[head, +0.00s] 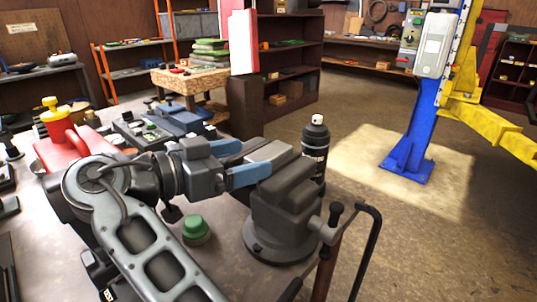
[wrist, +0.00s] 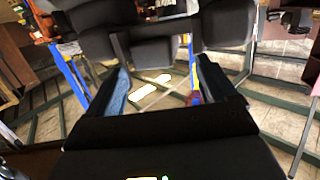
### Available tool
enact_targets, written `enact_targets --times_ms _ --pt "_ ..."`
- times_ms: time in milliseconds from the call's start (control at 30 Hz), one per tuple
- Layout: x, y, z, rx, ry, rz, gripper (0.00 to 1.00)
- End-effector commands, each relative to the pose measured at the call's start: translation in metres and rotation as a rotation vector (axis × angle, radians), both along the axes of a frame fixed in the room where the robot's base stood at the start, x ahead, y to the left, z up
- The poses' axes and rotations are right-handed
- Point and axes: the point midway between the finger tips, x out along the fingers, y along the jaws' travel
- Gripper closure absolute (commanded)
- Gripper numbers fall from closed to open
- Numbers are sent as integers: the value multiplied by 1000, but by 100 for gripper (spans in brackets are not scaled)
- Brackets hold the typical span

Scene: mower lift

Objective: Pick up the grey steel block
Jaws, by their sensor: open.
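A grey, flat-topped block shape (head: 268,152) shows just beyond my fingertips in the head view, beside the dark vice (head: 283,212). I cannot tell for sure whether it is the steel block or part of the vice. My gripper (head: 256,159) is open and points right, its two pale blue fingers apart beside the top of the vice. In the wrist view, my gripper (wrist: 162,78) has a clear gap between its fingers. Dark grey bodies (wrist: 157,52) lie across the top of that view, too unclear to name. I see no contact with the fingers.
A black spray can (head: 315,150) stands close behind the vice. A green-topped knob (head: 196,229) sits on the bench below my gripper. A red can (head: 60,127) and several tools crowd the left. A blue lift post (head: 410,130) stands on open floor at right.

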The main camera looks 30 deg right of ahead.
Motion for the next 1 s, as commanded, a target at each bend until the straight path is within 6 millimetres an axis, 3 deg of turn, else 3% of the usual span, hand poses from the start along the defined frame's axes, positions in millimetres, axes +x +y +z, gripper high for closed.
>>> enact_targets --times_ms 233,500,1000 --pt "4 -35 -4 0 0 -2 15" --pt "4 -39 -6 0 -1 0 16" --pt "4 -38 -6 0 0 -1 64"
